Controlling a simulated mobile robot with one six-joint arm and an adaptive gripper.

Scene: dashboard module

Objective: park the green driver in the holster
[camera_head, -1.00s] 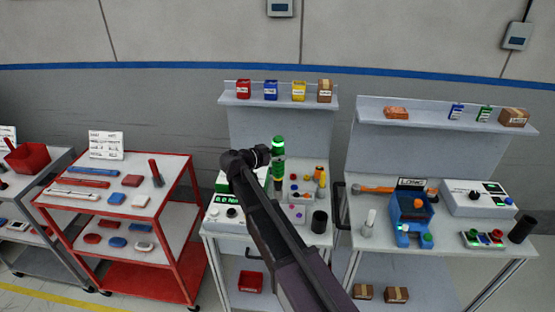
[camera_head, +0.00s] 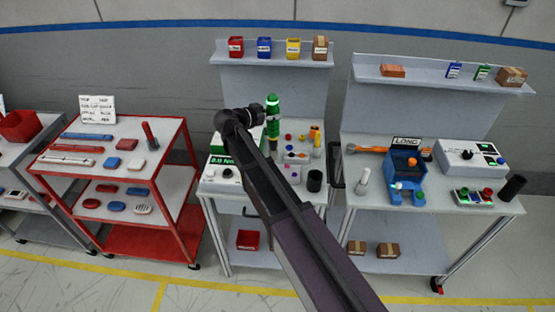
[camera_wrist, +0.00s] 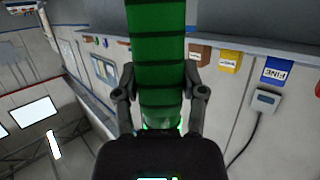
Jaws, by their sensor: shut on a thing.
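The green driver (camera_head: 273,106) is upright in the head view, in front of the middle bench's back panel. My gripper (camera_wrist: 161,98) is shut on it, one dark finger on each side of the ribbed green body in the wrist view (camera_wrist: 160,60). The driver's lower end glows green near my palm in that view. In the head view, the gripper fingers are too small to make out. I cannot clearly identify the holster. A dark open cylinder (camera_head: 314,181) stands at the middle bench's front right, apart from the driver.
The middle bench holds a white box with a green display (camera_head: 222,161) and several small coloured parts. Above it is a shelf (camera_head: 270,60) with bins. A red cart (camera_head: 160,160) stands left. The right bench (camera_head: 440,205) holds a blue fixture (camera_head: 404,178) and a controller.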

